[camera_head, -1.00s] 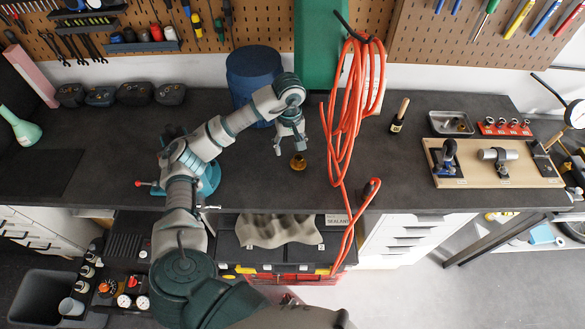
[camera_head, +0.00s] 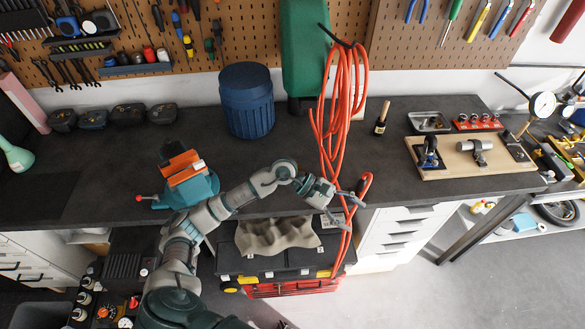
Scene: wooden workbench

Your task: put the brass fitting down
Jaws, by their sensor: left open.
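I cannot see the brass fitting in the head view now; the stretch of bench where it showed earlier is partly covered by my left arm. My left gripper (camera_head: 350,212) is at the front edge of the workbench (camera_head: 270,150), in front of the hanging orange hose. My right gripper is out of view.
The orange hose (camera_head: 343,110) hangs down over the bench edge beside my left gripper. A blue barrel (camera_head: 247,105) stands at the back. A vise (camera_head: 190,190) is at the left front. A fixture board (camera_head: 465,165) lies right.

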